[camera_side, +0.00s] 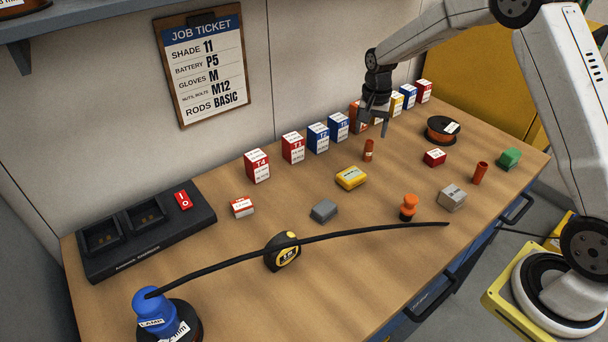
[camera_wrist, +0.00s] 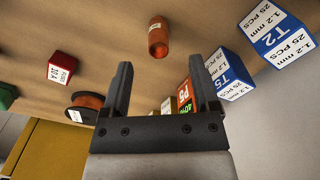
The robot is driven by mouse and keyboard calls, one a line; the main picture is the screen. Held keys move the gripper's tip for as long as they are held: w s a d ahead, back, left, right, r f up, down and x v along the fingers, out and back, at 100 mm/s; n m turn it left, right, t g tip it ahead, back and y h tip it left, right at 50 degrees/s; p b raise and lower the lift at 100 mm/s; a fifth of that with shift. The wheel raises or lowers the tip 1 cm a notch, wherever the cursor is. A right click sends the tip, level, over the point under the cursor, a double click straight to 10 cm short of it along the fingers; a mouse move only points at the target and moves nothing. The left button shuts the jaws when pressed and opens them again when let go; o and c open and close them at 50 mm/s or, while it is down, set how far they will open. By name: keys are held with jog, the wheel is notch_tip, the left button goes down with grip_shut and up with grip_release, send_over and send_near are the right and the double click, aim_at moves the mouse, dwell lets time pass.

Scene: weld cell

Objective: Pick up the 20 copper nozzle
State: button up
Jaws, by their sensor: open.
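A copper-coloured cylinder (camera_side: 368,150) stands upright on the bench, in front of the row of boxes. It also shows in the wrist view (camera_wrist: 158,40), beyond the fingertips and between their lines. A second, redder cylinder (camera_side: 480,173) stands near the bench's right end. No number is readable on either, so I cannot tell which is the 20 nozzle. My gripper (camera_side: 374,127) is above and slightly right of the first cylinder, pointing down. In the wrist view my gripper (camera_wrist: 160,65) has its fingers wide apart with nothing between the tips.
A row of boxes, including a blue T5 box (camera_side: 339,126), lines the back. A yellow box (camera_side: 351,178), red box (camera_side: 434,157), wire spool (camera_side: 443,129) and orange knobbed piece (camera_side: 408,207) stand around. A black lamp arm (camera_side: 350,234) crosses the front.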

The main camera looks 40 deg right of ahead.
aim_at(368, 152)
jog(key=shift+w+d+f, duration=0.1)
jog(key=shift+w+d, duration=0.1)
jog(key=shift+d, duration=0.05)
jog(key=shift+s+f, duration=0.15)
jog(key=shift+f, duration=3.75)
grip_shut()
